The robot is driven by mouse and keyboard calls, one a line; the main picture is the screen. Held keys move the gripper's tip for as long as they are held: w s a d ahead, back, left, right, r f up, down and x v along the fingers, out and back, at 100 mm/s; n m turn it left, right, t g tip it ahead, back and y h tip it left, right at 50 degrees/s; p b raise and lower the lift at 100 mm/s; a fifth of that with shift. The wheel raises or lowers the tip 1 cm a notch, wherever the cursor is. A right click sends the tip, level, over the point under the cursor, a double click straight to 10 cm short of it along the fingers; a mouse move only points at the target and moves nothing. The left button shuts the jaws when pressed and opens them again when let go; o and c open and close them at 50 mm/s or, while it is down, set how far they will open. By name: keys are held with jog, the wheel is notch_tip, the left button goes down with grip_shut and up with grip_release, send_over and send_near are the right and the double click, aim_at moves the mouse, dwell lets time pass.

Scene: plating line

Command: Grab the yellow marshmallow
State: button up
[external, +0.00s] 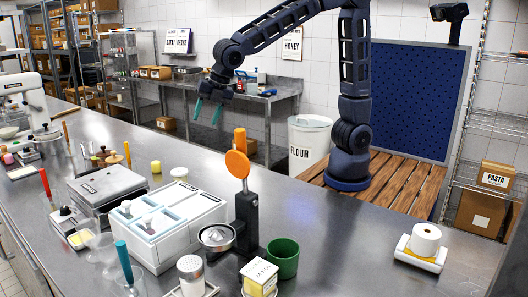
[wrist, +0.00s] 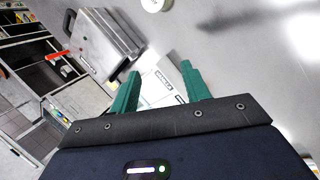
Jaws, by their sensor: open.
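A small yellow cylinder (external: 155,167), which looks like the yellow marshmallow, stands on the steel counter in the external view, behind the grey metal box. I cannot make it out in the wrist view. My gripper (external: 207,113) hangs above the far side of the counter, up and to the right of the yellow cylinder in the picture. Its green fingers are apart and empty, and they also show in the wrist view (wrist: 160,75). The gripper is well clear of the cylinder.
A grey metal box (external: 105,187) and a white compartment box (external: 175,245) stand in front of the cylinder. A pale round piece (external: 179,174) is at its right. An orange-topped stand (external: 240,165) and green cup (external: 284,258) stand further right. Counter behind the cylinder is clear.

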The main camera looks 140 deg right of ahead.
jog(key=w+d+f+n, duration=0.2)
jog(key=d+f+n, duration=0.35)
jog(key=d, duration=0.85)
jog(key=n+g, duration=0.1)
jog(key=n, duration=0.1)
send_near(156, 162)
jog(key=f, duration=0.1)
jog(key=shift+h, duration=0.4)
jog(key=x, duration=1)
jog(key=shift+w+a+f, duration=0.1)
jog(key=shift+a, duration=0.15)
jog(key=c, duration=0.4)
